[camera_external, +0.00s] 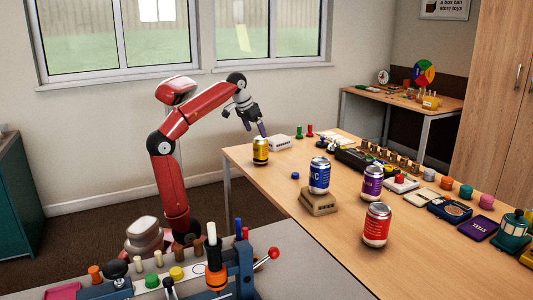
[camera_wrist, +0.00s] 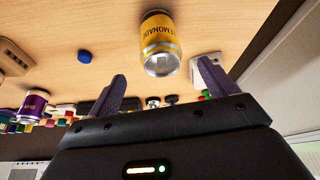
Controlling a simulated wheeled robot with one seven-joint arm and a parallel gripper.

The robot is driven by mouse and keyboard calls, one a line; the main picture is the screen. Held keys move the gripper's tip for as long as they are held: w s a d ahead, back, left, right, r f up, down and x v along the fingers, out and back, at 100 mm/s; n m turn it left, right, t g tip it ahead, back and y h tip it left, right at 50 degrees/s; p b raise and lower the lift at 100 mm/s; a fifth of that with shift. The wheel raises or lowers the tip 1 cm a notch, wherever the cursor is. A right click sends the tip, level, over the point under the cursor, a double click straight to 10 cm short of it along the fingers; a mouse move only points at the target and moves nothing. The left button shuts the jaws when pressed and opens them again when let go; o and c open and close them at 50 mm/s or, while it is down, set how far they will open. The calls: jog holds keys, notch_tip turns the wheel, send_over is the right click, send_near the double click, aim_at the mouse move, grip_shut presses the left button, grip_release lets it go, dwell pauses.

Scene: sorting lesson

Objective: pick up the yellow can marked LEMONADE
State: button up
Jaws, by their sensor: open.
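The yellow can marked LEMONADE (camera_wrist: 160,40) is in the upper middle of the wrist view, with its silver end towards my gripper. In the external view the yellow can (camera_external: 260,151) stands upright near the left corner of the wooden table. My gripper (camera_wrist: 160,80) is open and empty, with its two purple fingers apart. The can appears between and beyond the fingertips and is not held. In the external view my gripper (camera_external: 257,130) is just above the can; whether a finger touches it, I cannot tell.
A white box (camera_external: 279,142) is close to the yellow can's right. A blue can (camera_external: 319,175) stands on a beige block (camera_external: 319,202). A purple can (camera_external: 372,183) and a red can (camera_external: 376,225) stand further right. A small blue cap (camera_external: 295,175) lies on bare table (camera_external: 270,175).

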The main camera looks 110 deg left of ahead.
aim_at(260, 145)
jog(key=b+x, duration=0.2)
jog(key=x, duration=0.6)
jog(key=shift+s+f, duration=0.15)
jog(key=shift+f, duration=0.15)
jog(key=shift+c, duration=0.3)
jog(key=c, duration=1)
jog(key=shift+r, duration=0.1)
